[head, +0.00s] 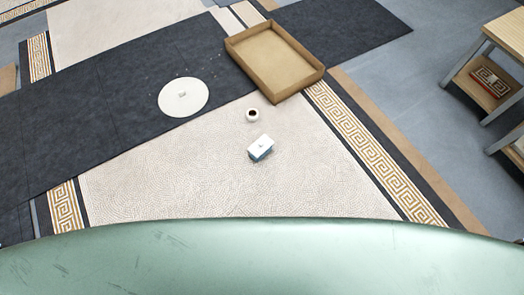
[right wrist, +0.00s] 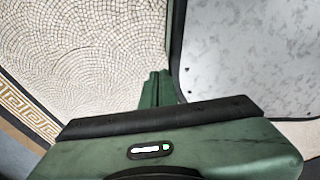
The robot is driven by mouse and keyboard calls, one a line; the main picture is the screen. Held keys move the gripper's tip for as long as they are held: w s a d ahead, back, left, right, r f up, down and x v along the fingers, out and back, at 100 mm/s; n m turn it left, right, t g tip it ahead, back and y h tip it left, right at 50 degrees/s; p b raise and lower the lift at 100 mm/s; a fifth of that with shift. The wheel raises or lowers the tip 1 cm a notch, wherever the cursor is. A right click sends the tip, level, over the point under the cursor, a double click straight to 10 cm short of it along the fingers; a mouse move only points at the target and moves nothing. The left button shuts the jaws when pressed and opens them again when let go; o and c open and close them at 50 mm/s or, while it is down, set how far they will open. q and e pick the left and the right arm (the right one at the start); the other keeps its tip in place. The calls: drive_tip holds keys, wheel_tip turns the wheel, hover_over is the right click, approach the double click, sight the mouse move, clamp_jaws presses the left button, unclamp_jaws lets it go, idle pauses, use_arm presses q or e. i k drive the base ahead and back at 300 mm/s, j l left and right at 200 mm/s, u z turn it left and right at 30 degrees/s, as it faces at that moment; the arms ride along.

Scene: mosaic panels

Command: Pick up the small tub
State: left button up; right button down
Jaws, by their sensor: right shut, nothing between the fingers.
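Two small things stand on the pale mosaic panel in the head view. One is a small round white tub-like pot (head: 252,115) with a dark opening. Just below it is a small box-shaped container (head: 261,148) with a white top and blue sides. I cannot tell for sure which one is the small tub. My right gripper (right wrist: 158,88) shows in the right wrist view with its green fingers together, shut and empty, over a mosaic floor. Neither small thing shows in that view. My left gripper is not in view.
A shallow brown tray (head: 235,50) lies behind the pot. A white round disc (head: 183,97) lies on the dark strip (head: 110,85). Wooden shelving (head: 490,85) holding a red patterned item stands at right. A grey speckled surface (right wrist: 250,60) is right of the right gripper.

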sight(257, 159)
drive_tip(key=i+j+z, duration=0.25)
drive_tip(key=i+j, duration=0.85)
drive_tip(key=j, duration=0.1)
